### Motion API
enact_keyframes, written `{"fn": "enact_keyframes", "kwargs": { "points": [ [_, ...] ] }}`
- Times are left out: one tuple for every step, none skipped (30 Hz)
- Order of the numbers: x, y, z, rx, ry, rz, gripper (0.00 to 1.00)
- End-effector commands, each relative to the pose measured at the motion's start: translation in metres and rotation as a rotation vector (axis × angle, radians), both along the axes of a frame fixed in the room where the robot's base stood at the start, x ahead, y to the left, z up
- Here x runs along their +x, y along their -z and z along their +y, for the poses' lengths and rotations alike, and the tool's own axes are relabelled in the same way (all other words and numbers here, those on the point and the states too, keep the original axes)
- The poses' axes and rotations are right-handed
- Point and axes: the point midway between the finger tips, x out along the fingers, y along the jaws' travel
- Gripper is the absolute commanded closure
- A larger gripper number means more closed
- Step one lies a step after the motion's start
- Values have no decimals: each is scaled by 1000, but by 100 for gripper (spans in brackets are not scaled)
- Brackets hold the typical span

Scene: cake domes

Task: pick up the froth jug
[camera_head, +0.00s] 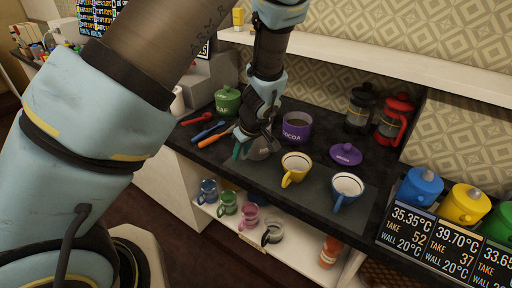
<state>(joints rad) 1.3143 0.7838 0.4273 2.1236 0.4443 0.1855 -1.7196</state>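A small silver-grey metal jug (264,149), which looks like the froth jug, is on the dark counter (225,165) at the middle of the head view. My gripper (243,147) points down right at its left side and covers part of it. Teal finger parts show at the jug's left edge. I cannot tell whether the fingers are around the jug or only beside it, nor whether they are open or shut.
A purple cocoa tub (297,126) stands just behind right, its lid (346,154) apart. A yellow cup (295,168) and a blue cup (346,189) are at the right. Coloured utensils (214,137) and a green pot (228,102) are left. Presses (394,119) stand behind.

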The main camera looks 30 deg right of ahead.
Motion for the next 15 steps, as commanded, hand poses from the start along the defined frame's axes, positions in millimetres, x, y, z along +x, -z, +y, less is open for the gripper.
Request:
{"fn": "enact_keyframes", "kwargs": {
  "points": [
    [1,3,0,-1,0,0,68],
    [1,3,0,-1,0,0,68],
    [1,2,0,-1,0,0,68],
    [1,2,0,-1,0,0,68],
    [1,1,0,-1,0,0,68],
    [1,1,0,-1,0,0,68],
    [1,1,0,-1,0,0,70],
    [1,1,0,-1,0,0,74],
    [1,1,0,-1,0,0,78],
    [1,1,0,-1,0,0,81],
    [1,1,0,-1,0,0,85],
    [1,1,0,-1,0,0,89],
    [1,1,0,-1,0,0,93],
    [1,1,0,-1,0,0,96],
    [1,1,0,-1,0,0,100]
  ]
}}
